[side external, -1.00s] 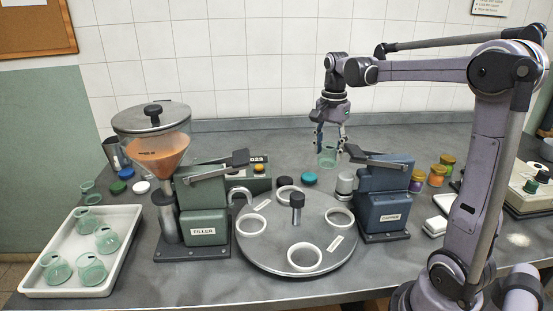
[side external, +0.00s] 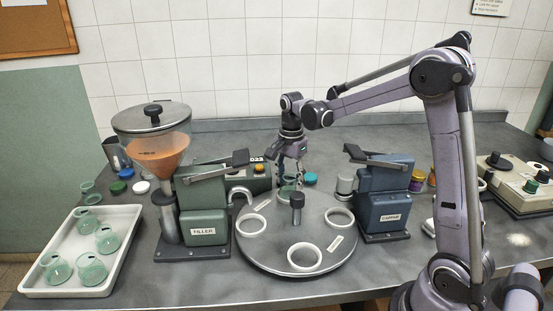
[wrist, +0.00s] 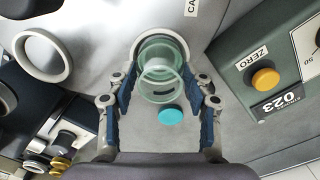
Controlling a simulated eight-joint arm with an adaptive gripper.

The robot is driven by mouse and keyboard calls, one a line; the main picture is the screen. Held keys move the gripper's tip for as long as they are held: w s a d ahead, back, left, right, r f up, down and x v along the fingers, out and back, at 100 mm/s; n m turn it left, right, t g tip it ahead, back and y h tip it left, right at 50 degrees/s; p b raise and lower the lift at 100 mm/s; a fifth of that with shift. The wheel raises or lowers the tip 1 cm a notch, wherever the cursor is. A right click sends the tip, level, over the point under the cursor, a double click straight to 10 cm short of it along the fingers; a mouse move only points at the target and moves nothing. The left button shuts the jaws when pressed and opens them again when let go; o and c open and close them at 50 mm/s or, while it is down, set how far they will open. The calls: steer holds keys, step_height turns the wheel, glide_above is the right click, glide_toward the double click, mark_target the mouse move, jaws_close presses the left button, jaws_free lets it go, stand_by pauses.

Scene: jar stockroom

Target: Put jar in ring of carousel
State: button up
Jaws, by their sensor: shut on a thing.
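A clear green jar (side external: 289,186) is upright at the back of the round grey carousel (side external: 262,250). My gripper (side external: 290,174) is shut on this jar, with one finger on each side of it. In the wrist view the jar (wrist: 160,82) stands between the blue finger pads of my gripper (wrist: 160,77). The white rim of the back ring (wrist: 184,46) curves around the jar's upper edge there. The jar overlaps this ring; I cannot tell whether its base is inside or just above it. Other carousel rings, such as the front one (side external: 304,270), are empty.
The filler (side external: 203,212) stands left of the carousel and the capper (side external: 385,205) right of it. A weighing device (wrist: 240,95) and a teal lid (wrist: 171,116) are close to the jar. A white tray (side external: 118,270) with several green jars lies at far left.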

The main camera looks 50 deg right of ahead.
steer(key=shift+f, duration=0.25)
steer(key=shift+f, duration=0.1)
steer(key=o, duration=1.2)
